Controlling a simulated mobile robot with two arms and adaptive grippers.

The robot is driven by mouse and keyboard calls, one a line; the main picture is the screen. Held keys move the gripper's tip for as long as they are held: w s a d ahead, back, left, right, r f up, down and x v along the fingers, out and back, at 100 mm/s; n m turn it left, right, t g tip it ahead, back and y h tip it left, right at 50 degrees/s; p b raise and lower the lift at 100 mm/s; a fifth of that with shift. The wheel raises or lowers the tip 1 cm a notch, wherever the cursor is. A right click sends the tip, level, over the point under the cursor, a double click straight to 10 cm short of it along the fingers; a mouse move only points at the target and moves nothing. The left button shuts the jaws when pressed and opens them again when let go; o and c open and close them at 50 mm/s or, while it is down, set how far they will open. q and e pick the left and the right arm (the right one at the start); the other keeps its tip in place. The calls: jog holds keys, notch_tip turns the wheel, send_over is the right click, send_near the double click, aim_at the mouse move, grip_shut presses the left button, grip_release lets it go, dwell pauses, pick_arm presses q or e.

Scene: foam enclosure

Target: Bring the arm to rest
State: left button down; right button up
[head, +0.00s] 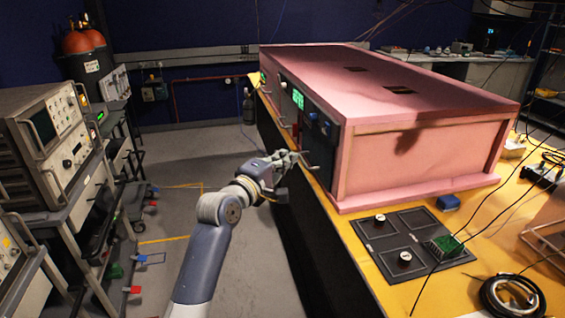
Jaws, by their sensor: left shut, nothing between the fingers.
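My left arm reaches in from the bottom of the head view, and its gripper (303,160) is shut and empty. The gripper is in front of the dark control panel of the pink foam enclosure (435,155), close to the panel's lower part. I cannot tell whether the fingertips touch the panel. The panel has a lit green display (298,98) and blue parts beside it. My right gripper is not in view.
The enclosure stands on a yellow-topped bench (343,232). A dark tray (378,262) with round pieces and a green board (446,244) lies in front, near a coiled cable (512,297). Instrument racks (60,150) line the left side. The floor (165,215) between is mostly clear.

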pick_arm(q)
jog(key=shift+s+a, duration=0.3)
jog(key=shift+s, duration=0.1)
